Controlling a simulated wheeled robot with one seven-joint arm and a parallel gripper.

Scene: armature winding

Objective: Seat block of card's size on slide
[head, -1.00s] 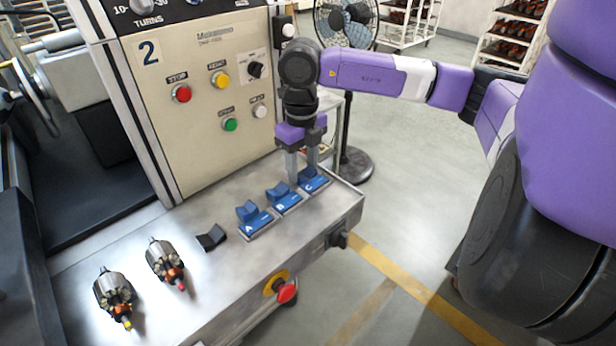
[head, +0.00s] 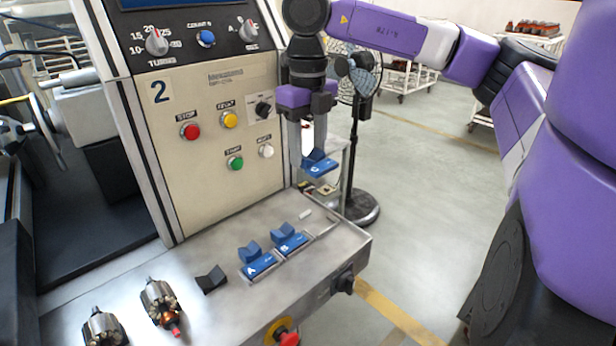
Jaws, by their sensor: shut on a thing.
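My gripper (head: 315,150) is shut on the blue block C (head: 320,168) and holds it in the air above the right end of the steel bench. The blue block A (head: 259,264) and the blue block B (head: 291,243) sit side by side on the bench, each with a raised V-shaped top. A black V-shaped piece (head: 211,279) stands on the bench left of block A; I cannot tell whether it is the slide. No card with a readable size shows.
The control panel (head: 205,130) rises behind the bench. A small white piece (head: 305,214) lies behind block B. A fan (head: 358,75) stands beyond.

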